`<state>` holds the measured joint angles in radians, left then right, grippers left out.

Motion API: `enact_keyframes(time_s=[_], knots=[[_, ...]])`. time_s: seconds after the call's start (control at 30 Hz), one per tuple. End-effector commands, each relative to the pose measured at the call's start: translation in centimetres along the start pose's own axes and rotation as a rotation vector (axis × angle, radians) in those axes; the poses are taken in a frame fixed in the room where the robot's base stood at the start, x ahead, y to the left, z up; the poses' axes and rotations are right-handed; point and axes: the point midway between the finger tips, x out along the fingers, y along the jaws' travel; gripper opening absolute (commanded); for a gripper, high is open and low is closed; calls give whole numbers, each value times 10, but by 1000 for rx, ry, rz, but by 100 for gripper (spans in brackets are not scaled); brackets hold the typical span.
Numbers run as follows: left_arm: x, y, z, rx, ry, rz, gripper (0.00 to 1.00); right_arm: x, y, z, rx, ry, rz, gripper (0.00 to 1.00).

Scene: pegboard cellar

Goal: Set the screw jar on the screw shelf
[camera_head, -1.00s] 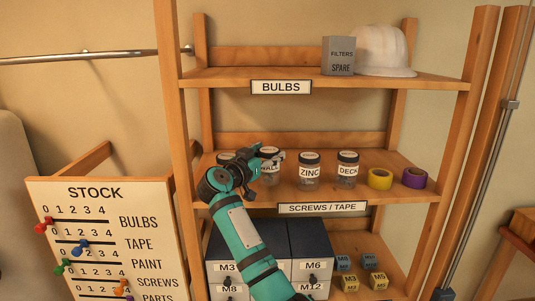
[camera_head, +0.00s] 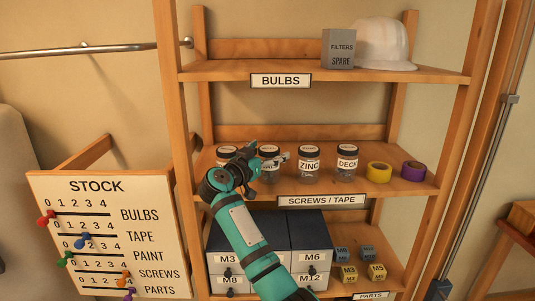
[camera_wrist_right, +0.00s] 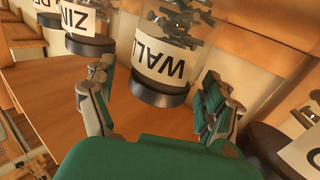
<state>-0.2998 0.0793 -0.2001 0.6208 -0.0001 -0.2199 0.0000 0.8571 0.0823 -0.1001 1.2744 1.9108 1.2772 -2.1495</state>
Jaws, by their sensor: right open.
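The jar labelled WALL (camera_head: 268,151) stands upright on the shelf marked SCREWS / TAPE (camera_head: 360,185), partly hidden by my right gripper in the head view. My right gripper (camera_head: 270,162) is at the jar's front. In the right wrist view, where things look upside down, the gripper (camera_wrist_right: 158,82) is open, with the WALL jar's dark lid (camera_wrist_right: 160,95) between its fingers. Gaps show between the fingers and the jar. The ZINC jar (camera_head: 309,165) and DECK jar (camera_head: 347,163) stand to its right. Another jar (camera_head: 226,153) stands to its left, its label mostly hidden. My left gripper is not in view.
Yellow tape (camera_head: 379,172) and purple tape (camera_head: 413,171) lie at the shelf's right. Drawers (camera_head: 290,235) are below. A STOCK board (camera_head: 95,225) stands left.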

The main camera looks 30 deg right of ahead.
Motion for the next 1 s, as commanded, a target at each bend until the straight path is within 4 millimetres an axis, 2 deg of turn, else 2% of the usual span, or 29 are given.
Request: enact_keyframes(time_s=[0.07, 0.17, 0.4, 0.6, 0.8, 1.0], knots=[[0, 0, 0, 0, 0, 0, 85, 0, 0, -5, 2, 3, 0, 85], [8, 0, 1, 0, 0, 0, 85, -13, -1, 0, 2, 0, -3, 85], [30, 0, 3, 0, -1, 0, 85, -65, -1, 2, 5, -2, -5, 85], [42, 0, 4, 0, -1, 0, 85, -101, -1, 0, 3, -2, -3, 85], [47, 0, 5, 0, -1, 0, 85, -119, 0, -2, 1, 1, -1, 85], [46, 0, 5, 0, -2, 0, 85, -120, 0, -4, 1, 1, 1, 85]])
